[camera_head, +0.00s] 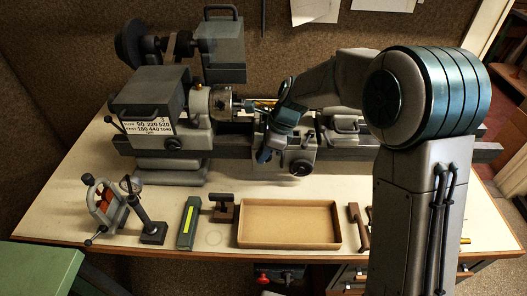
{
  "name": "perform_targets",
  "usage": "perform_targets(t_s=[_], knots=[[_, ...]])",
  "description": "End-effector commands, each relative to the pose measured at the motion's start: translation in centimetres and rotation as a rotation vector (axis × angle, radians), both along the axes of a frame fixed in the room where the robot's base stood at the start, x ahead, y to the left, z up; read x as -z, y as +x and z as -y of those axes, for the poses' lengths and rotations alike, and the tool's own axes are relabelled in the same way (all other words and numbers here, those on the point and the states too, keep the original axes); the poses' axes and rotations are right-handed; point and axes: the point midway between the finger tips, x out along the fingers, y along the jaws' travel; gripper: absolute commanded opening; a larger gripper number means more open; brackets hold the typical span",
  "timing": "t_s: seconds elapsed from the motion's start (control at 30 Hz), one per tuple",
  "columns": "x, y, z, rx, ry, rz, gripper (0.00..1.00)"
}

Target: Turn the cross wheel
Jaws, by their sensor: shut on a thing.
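The lathe (155,105) stands along the back of the bench, with its chuck (222,102) left of the middle. My gripper (264,155) reaches down from the upper right to the front of the lathe's carriage (300,150). Its fingers point down and are shut at the carriage's front left, where the cross wheel sits. The jaws and my wrist hide most of the wheel, so its angle cannot be told. A round dark wheel (301,168) shows on the carriage front, just right of the jaws. A brass-coloured piece (262,103) sticks out right of the chuck.
A shallow tan tray (290,243) lies in front of the carriage. Left of it are a dark box with a yellow stripe (188,222), a small stand (151,232) and a red-and-grey clamp (104,205). The tailstock (345,128) is to the right, partly behind my arm.

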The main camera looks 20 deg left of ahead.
Motion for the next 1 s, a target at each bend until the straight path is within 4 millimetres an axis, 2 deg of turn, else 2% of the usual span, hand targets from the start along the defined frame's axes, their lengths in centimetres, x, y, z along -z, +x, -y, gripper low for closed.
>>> perform_targets(t_s=[0.03,0.7,1.0], knots=[[0.06,-0.52,-0.02,-0.006,-0.018,-0.012,0.0],[0.6,-0.84,-0.53,-0.011,-0.423,0.083,0.0],[0.69,-0.89,-0.65,-0.009,-0.519,0.105,0.0]])
